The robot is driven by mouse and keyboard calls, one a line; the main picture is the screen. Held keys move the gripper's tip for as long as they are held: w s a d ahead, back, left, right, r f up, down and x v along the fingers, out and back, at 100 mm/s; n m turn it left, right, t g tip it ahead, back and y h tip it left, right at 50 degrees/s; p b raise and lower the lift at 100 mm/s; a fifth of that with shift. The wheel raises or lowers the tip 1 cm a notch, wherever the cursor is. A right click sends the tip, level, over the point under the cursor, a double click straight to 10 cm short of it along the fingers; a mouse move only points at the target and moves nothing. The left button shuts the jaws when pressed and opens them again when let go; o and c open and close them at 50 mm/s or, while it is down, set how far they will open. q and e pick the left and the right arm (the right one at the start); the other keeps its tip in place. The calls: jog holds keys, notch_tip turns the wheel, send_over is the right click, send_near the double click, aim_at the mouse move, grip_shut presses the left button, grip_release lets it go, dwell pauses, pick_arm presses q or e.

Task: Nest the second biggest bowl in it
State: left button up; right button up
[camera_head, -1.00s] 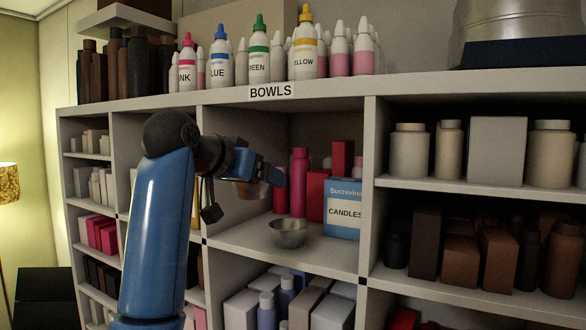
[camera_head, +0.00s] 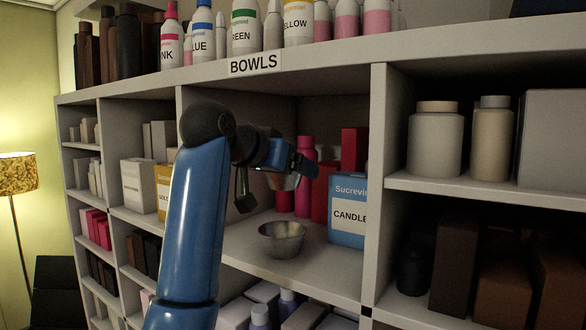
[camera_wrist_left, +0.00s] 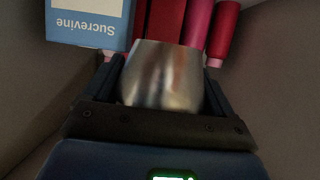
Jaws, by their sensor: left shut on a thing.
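A metal bowl (camera_head: 282,241) stands upright on the shelf under the "BOWLS" label. My left gripper (camera_head: 297,170) is above and slightly behind it in the head view, inside the same compartment. In the left wrist view the held bowl (camera_wrist_left: 163,75) fills the space between the fingers. My right gripper is not in view.
A blue "Candles" box (camera_head: 347,212) stands right of the bowl. Red boxes and a pink bottle (camera_head: 305,160) are behind it. The shelf divider (camera_head: 375,180) bounds the compartment on the right. Bare shelf (camera_head: 325,262) lies in front of the box.

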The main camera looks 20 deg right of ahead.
aim_at(281, 240)
pick_arm(q)
jog(key=shift+s+a+f+b, duration=0.3)
jog(key=shift+a+f+b, duration=0.1)
jog(key=shift+f+b, duration=0.15)
jog(key=shift+s+a+f+b, duration=0.25)
jog(key=shift+a+f+b, duration=0.1)
jog(key=shift+f+b, duration=0.15)
jog(key=f+b, duration=0.1)
jog(key=d+f+b, duration=0.1)
jog(key=w+f+b, duration=0.1)
jog(key=f, duration=0.1)
jog(key=shift+d, duration=0.25)
jog(key=shift+f+b, duration=0.45)
jog(key=shift+b, duration=0.15)
jog(key=shift+s+a+f+b, duration=0.15)
jog(key=shift+a+f+b, duration=0.1)
jog(key=shift+f+b, duration=0.25)
jog(key=shift+s+a+f+b, duration=0.1)
jog(key=shift+a+f+b, duration=0.1)
jog(key=shift+f+b, duration=0.25)
jog(key=shift+w+d, duration=0.15)
jog(key=shift+d, duration=0.1)
jog(key=o, duration=0.7)
jog(key=shift+o, duration=0.8)
jog(key=shift+a, duration=0.15)
jog(key=shift+r, duration=0.1)
